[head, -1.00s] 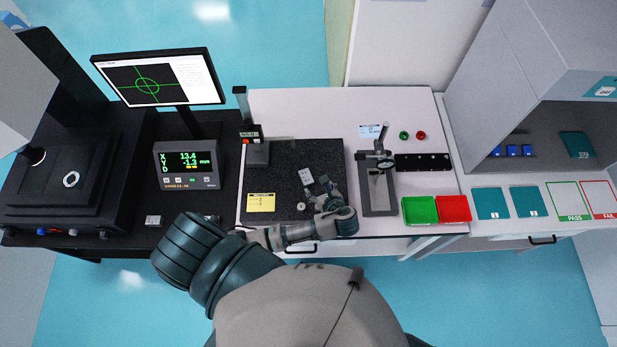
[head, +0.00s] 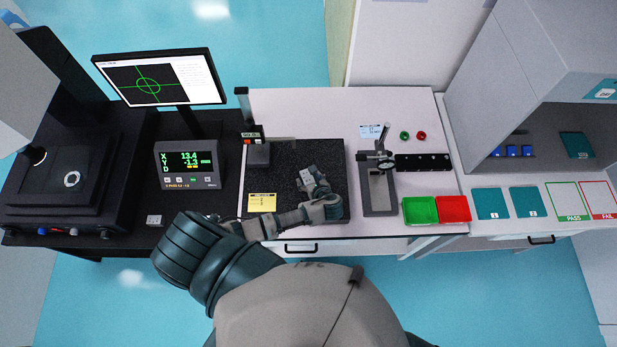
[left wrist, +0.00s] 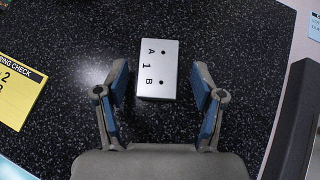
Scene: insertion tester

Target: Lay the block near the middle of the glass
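A silver block (left wrist: 157,70) marked "A 1 B" lies flat on the dark speckled plate (left wrist: 60,110). It shows small and partly covered in the head view (head: 307,178). My left gripper (left wrist: 160,80) is open, with its blue-padded fingers on either side of the block's near part and a gap at each side. In the head view my left gripper (head: 314,184) is over the plate at the block. I cannot clearly tell the glass; the dark machine at the far left has a flat stage (head: 45,185) with a pale ring (head: 72,179) on it.
A yellow note (head: 262,203) lies at the plate's left. A post stand (head: 258,153) is at its back left, another stand (head: 380,190) to its right. A readout box (head: 188,164) and monitor (head: 160,78) stand between plate and machine. Green (head: 420,210) and red (head: 454,208) trays sit right.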

